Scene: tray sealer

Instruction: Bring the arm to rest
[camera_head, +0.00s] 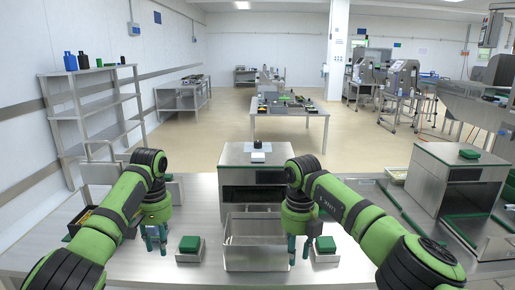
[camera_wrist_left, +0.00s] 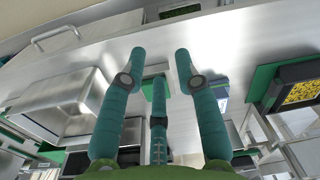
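My left gripper (camera_head: 156,245) hangs fingers-down over the left part of the steel table, left of a small green-topped block (camera_head: 190,244). In the left wrist view its teal fingers (camera_wrist_left: 160,75) are spread apart with nothing between them. My right gripper (camera_head: 299,256) points down between the open steel bin (camera_head: 252,262) and a second green-topped block (camera_head: 325,244). Its fingers look apart, and I see nothing held in them. Both arms reach forward over the table, bent downward at the wrists.
A steel sealer machine (camera_head: 252,178) stands behind the bin at the table's middle. Another steel machine (camera_head: 458,180) stands at the right. A dark tray with yellow contents (camera_wrist_left: 300,92) shows in the left wrist view. A shelf rack (camera_head: 95,100) stands against the left wall.

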